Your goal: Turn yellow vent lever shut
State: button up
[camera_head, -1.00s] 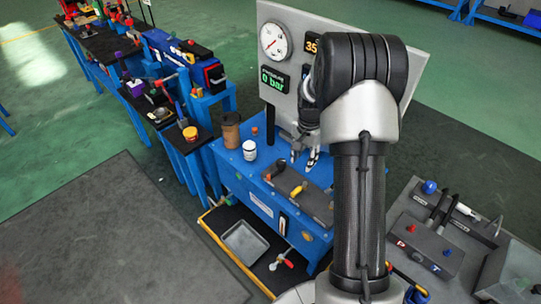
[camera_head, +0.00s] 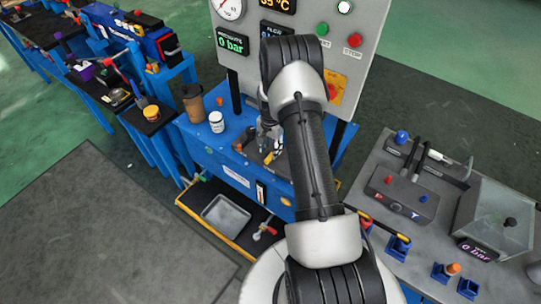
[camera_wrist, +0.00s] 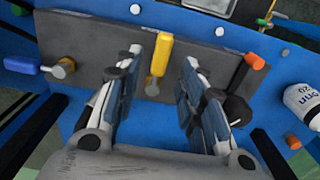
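The yellow vent lever (camera_wrist: 161,54) is on a dark grey plate (camera_wrist: 92,38) on the blue bench. In the wrist view its handle points towards the top of the picture, with its pivot at the lower end. My gripper (camera_wrist: 163,62) is open, with one finger on each side of the yellow handle and a visible gap on both sides. In the head view my gripper (camera_head: 268,136) is down at the plate, and the yellow lever (camera_head: 272,156) shows partly beside it. My arm hides part of the plate there.
A blue-handled lever (camera_wrist: 24,66) and an orange-tipped black one (camera_wrist: 254,62) flank the yellow lever. A white bottle (camera_head: 216,122) and brown cup (camera_head: 193,104) stand on the bench's left. A gauge panel (camera_head: 300,28) rises behind. A grey tray (camera_head: 225,213) sits low in front.

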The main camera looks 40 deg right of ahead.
aim_at(271, 153)
jog(key=shift+f+b, duration=0.35)
jog(key=shift+f, duration=1.5)
jog(key=shift+c, duration=0.4)
grip_shut()
